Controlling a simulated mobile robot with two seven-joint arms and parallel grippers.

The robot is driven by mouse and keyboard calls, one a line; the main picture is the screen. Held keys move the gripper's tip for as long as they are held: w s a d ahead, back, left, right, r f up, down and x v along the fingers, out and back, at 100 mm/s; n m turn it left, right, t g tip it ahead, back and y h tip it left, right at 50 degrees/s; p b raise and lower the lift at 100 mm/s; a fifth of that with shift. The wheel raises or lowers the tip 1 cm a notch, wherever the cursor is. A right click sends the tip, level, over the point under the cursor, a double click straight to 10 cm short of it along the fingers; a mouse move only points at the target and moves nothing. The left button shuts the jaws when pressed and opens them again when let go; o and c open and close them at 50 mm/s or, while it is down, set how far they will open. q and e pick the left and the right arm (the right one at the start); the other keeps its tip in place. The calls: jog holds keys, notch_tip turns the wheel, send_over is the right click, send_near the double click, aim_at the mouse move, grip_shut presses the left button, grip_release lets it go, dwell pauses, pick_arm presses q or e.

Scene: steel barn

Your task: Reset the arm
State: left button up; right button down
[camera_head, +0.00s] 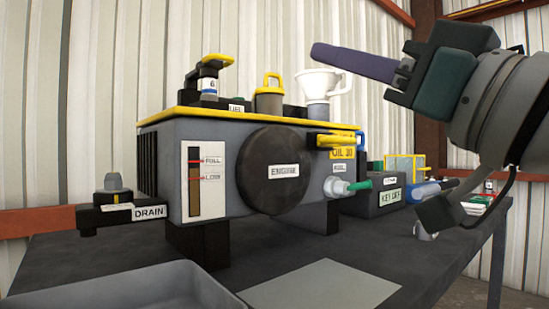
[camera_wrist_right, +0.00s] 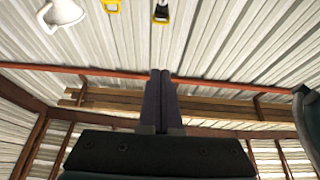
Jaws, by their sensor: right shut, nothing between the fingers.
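My right gripper (camera_head: 318,52) comes in from the upper right in the head view, with its purple fingers pointing left. It is raised above the right part of the engine (camera_head: 250,130), near and above the white funnel (camera_head: 318,84). In the right wrist view the two fingers (camera_wrist_right: 160,76) lie together, shut, with nothing between them. The funnel (camera_wrist_right: 62,14) shows at the top left of that view, apart from the fingers. My left gripper is in neither view.
The engine stands on a dark table (camera_head: 90,250) with a drain part (camera_head: 115,208) at its left. A grey tray (camera_head: 130,288) and a flat grey sheet (camera_head: 320,286) lie in front. A KEY OFF box (camera_head: 385,195) stands at the right.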

jog(key=s+d+f+m+g+h+p, duration=0.3)
jog(key=s+f+g+h+p, duration=0.45)
jog(key=p, duration=0.85)
jog(key=s+d+f+m+g+h+p, duration=0.1)
jog(key=s+d+m+g+h+p, duration=0.2)
jog(key=s+d+p, duration=0.4)
jog(key=s+d+f+g+h+p, duration=0.2)
jog(key=s+g+h+p, duration=0.25)
jog(key=s, duration=0.55)
pick_arm(q)
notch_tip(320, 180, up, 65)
jog(key=p, duration=3.5)
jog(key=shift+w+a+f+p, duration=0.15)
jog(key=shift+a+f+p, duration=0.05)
jog(key=shift+p, duration=0.1)
pick_arm(e)
notch_tip(320, 180, up, 36)
jog(key=shift+w+f+t+y, duration=0.15)
jog(key=shift+w+t+y, duration=0.15)
jog(key=shift+w, duration=0.1)
